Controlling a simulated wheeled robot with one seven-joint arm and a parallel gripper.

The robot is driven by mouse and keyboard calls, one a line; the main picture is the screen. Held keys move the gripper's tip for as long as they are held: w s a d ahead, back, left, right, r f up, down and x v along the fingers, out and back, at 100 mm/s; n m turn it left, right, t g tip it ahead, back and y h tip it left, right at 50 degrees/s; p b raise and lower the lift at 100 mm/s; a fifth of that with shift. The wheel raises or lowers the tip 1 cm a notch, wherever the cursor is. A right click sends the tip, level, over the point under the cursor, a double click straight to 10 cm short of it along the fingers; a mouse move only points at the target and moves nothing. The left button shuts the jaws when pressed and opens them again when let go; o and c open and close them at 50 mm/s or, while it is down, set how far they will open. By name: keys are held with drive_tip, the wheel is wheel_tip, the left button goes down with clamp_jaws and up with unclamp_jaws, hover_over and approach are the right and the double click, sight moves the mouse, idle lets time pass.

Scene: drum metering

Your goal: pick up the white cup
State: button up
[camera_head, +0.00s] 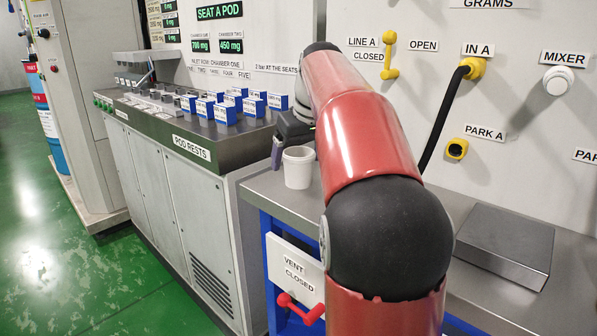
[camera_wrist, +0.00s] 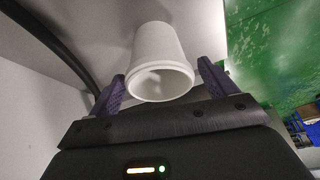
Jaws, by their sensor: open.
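The white cup (camera_head: 298,169) stands upright on the grey metal worktop near its left end. My gripper (camera_head: 287,147) is at the cup, with one dark finger showing just left of it and the other hidden. In the wrist view, the cup (camera_wrist: 158,48) is between the two purple-grey fingers of my gripper (camera_wrist: 160,71), its open mouth facing the camera. The fingers are apart, and a narrow gap shows on each side of the cup. The cup looks empty in the wrist view.
The worktop (camera_head: 490,222) also carries a flat grey plate (camera_head: 507,244) at right. A pod-rest bench (camera_head: 190,145) with blue-labelled blocks stands left. The wall behind has a yellow handle (camera_head: 389,55), a black hose (camera_head: 443,118) and a white knob (camera_head: 557,80). A red vent handle (camera_head: 300,308) is below.

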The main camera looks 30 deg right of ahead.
drive_tip(key=shift+c, duration=0.4)
drive_tip(key=c, duration=1)
drive_tip(key=shift+r, duration=0.1)
